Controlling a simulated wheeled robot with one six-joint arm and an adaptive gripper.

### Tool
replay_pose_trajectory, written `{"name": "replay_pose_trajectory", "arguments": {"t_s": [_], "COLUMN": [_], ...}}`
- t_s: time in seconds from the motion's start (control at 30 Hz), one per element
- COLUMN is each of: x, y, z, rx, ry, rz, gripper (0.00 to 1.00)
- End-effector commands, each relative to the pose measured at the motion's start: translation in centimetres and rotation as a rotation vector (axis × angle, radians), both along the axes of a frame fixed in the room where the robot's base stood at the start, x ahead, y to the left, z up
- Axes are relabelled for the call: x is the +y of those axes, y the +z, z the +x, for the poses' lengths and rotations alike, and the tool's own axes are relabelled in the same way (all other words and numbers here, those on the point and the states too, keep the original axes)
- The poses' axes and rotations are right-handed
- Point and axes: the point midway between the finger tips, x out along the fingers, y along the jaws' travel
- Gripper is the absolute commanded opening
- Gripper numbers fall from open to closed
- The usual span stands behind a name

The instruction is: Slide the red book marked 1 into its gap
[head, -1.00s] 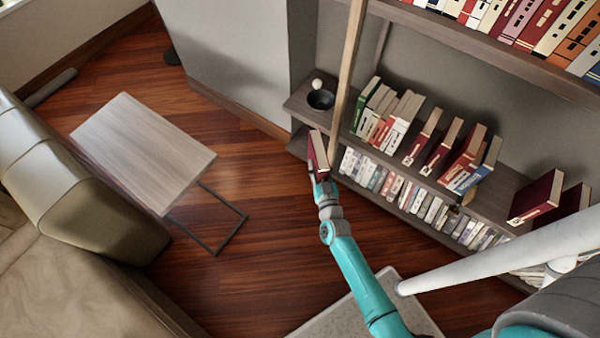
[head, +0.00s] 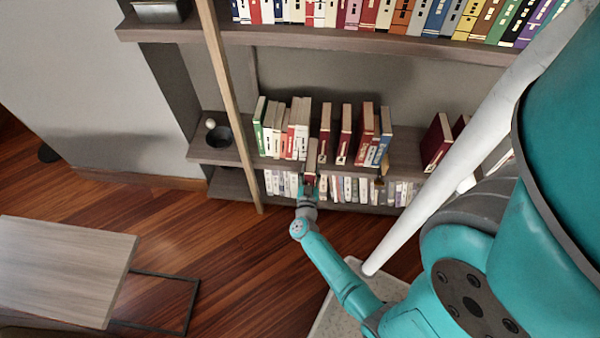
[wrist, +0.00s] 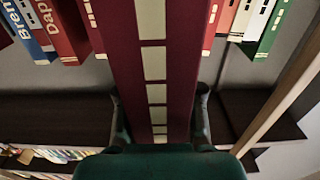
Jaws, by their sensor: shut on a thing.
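My gripper (head: 309,184) is shut on a dark red book (head: 311,153) and holds it upright in front of the middle shelf. In the wrist view the same book (wrist: 155,60) fills the centre, its spine banded in cream, with a finger on each side. I cannot read a number on it. Behind it is a narrow gap (head: 314,118) between white-and-red books (head: 302,125) on the left and a dark red book (head: 325,130) on the right. The held book hides part of this gap.
A wooden upright (head: 228,100) stands left of the books, near a dark bowl (head: 217,136). A blue book (head: 382,135) is farther right. A lower row of books (head: 350,190) sits beneath, and an upper shelf (head: 330,40) overhangs. A low table (head: 60,265) stands at left.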

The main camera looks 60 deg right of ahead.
Motion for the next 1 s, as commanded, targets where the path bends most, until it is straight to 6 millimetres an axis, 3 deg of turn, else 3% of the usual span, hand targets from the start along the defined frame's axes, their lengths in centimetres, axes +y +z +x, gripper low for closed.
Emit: {"name": "replay_pose_trajectory", "arguments": {"t_s": [0.37,1.0], "x": [-0.1,-4.1], "y": [0.2,-1.4], "z": [0.1,1.8], "rx": [-0.002,-0.002], "ry": [0.0,0.0], "rz": [-0.001,-0.002], "gripper": [0.0,0.0]}}
